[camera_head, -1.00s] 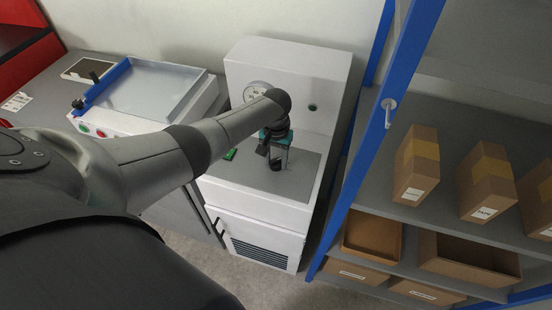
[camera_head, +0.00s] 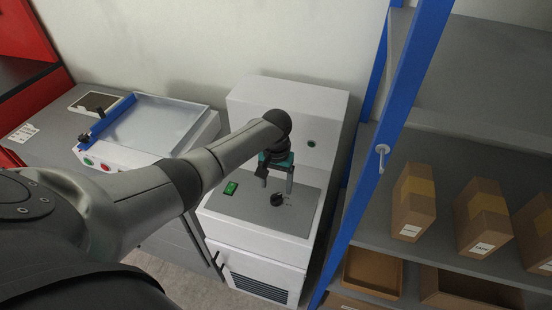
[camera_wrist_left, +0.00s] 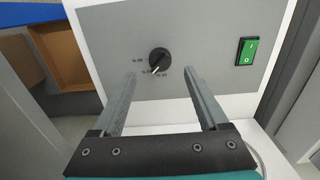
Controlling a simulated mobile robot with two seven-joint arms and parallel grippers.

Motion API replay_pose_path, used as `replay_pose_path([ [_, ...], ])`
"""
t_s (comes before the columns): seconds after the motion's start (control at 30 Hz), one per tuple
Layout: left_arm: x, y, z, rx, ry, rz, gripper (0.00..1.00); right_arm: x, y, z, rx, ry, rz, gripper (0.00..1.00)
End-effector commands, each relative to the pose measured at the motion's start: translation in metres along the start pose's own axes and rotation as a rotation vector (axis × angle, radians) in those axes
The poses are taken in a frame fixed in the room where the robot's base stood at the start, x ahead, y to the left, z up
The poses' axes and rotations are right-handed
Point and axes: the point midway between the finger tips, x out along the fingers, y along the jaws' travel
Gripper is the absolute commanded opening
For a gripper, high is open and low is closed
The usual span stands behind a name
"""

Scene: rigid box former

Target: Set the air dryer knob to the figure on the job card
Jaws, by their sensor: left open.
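The black air dryer knob (camera_head: 277,199) sits on the grey top panel of the white dryer (camera_head: 262,226). In the left wrist view the knob (camera_wrist_left: 159,60) has a white pointer aimed down and slightly left, among small printed marks too small to read surely. My left gripper (camera_head: 276,183) is open above the knob and empty. In the wrist view its fingers (camera_wrist_left: 160,76) stand either side of the knob's line, apart from it. A white printed card (camera_head: 22,133) lies on the left bench; its text is unreadable. My right gripper is not in view.
A green rocker switch (camera_head: 231,188) is left of the knob on the panel. A blue-framed shelf (camera_head: 400,115) with cardboard boxes stands close on the right. A blue-edged tray machine (camera_head: 155,125) is on the left bench.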

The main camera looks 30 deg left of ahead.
Motion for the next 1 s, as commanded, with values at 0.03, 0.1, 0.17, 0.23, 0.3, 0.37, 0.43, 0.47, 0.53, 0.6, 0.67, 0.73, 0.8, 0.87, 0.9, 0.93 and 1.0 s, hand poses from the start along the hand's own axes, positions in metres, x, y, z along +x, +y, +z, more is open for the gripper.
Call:
replay_pose_path([
  [0.03,-0.016,-0.001,-0.001,0.001,0.003,0.000,0.77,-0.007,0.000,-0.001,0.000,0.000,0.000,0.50],
  [0.1,-0.031,-0.001,0.000,0.001,0.003,0.000,0.77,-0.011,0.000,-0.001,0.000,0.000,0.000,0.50],
  [0.17,-0.044,-0.001,0.000,0.001,0.002,0.000,0.77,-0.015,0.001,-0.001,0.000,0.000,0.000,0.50],
  [0.23,-0.059,-0.001,0.000,0.001,0.002,-0.001,0.77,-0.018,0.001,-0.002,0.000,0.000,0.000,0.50],
  [0.3,-0.071,-0.001,0.000,0.001,0.002,-0.001,0.77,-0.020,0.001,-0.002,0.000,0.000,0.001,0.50],
  [0.37,-0.080,0.000,0.000,0.000,0.001,-0.001,0.77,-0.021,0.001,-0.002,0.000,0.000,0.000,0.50],
  [0.43,-0.088,0.000,0.000,0.000,0.000,0.000,0.77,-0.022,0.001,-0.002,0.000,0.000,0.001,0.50],
  [0.47,-0.090,0.000,0.000,0.000,-0.001,0.000,0.77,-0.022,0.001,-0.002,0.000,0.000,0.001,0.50],
  [0.53,-0.094,0.000,0.000,0.000,0.000,0.000,0.77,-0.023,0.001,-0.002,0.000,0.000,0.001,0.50],
  [0.6,-0.097,0.000,0.000,0.000,-0.001,0.000,0.77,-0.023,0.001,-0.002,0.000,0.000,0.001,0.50],
  [0.67,-0.097,0.000,0.000,0.000,-0.001,0.000,0.77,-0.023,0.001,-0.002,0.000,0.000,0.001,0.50],
  [0.73,-0.097,0.000,0.000,-0.001,-0.002,-0.001,0.77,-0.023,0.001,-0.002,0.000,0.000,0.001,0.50],
  [0.8,-0.097,0.000,0.000,-0.001,-0.001,-0.001,0.77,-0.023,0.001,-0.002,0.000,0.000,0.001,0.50],
  [0.87,-0.097,0.000,0.000,0.000,-0.001,-0.001,0.77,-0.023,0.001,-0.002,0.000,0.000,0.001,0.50],
  [0.9,-0.097,0.000,0.000,0.000,-0.001,-0.001,0.77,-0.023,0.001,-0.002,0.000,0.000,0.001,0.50],
  [0.93,-0.097,0.000,0.000,0.000,-0.001,-0.001,0.77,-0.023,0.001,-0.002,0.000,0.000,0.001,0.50],
  [1.0,-0.097,0.000,0.000,0.000,-0.001,-0.001,0.77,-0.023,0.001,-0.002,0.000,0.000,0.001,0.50],
])
